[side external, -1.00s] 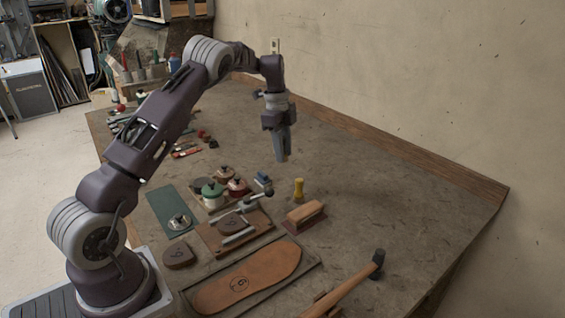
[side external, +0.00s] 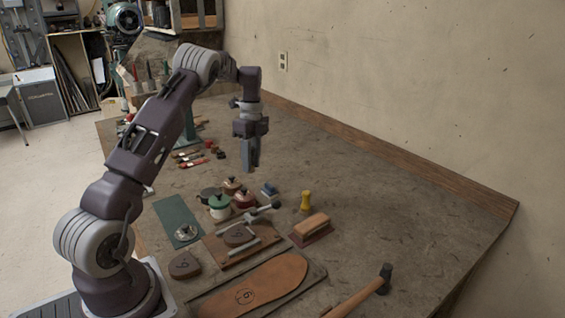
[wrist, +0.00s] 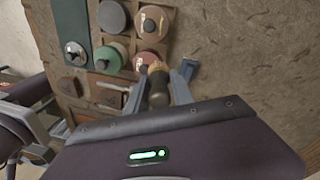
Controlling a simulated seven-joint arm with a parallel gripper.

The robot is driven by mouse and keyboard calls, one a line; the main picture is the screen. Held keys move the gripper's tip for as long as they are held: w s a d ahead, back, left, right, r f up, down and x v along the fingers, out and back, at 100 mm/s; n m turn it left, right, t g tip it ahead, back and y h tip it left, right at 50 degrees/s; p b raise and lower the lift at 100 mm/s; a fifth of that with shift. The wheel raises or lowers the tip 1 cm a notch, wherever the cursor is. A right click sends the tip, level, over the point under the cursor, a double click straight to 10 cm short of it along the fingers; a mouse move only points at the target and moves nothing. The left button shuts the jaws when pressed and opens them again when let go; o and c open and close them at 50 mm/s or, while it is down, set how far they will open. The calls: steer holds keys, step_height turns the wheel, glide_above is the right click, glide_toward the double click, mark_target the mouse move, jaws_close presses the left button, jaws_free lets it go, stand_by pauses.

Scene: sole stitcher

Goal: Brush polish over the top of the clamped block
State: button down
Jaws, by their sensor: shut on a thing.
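The clamped block (side external: 238,235) is a dark brown, rounded piece on a wooden board (side external: 222,254), with a metal clamp (side external: 262,212) beside and over it. My gripper (side external: 252,166) points down, raised above the bench behind the jars. In the wrist view its fingers (wrist: 163,78) are shut on a dark, rounded handle with a brass-coloured collar, seemingly the brush (wrist: 158,92). Its far end is hard to make out, and the side view does not show it clearly. The green-lidded jar (side external: 219,203) and red-lidded jar (side external: 243,198) stand behind the block.
A green mat (side external: 178,218) lies left of the board. A wooden-handled brush (side external: 311,226), a yellow turned piece (side external: 305,201) and a small blue item (side external: 269,188) stand right. A sole (side external: 255,285) and hammer (side external: 372,290) lie in front. The bench's right-hand middle is clear.

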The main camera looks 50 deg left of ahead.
steer(key=s+a+g, duration=0.2)
steer(key=s+a, duration=0.4)
steer(key=s, duration=0.4)
steer(key=shift+w+a+x, duration=0.1)
steer(key=shift+w+x, duration=0.05)
steer(key=shift+x, duration=0.7)
steer(key=shift+w+a+x, duration=0.1)
steer(key=shift+w+x, duration=0.05)
steer(key=shift+x, duration=0.75)
steer(key=shift+w+x, duration=0.15)
steer(key=shift+x, duration=0.7)
steer(key=shift+f, duration=0.65)
step_height(320, 180, up, 7)
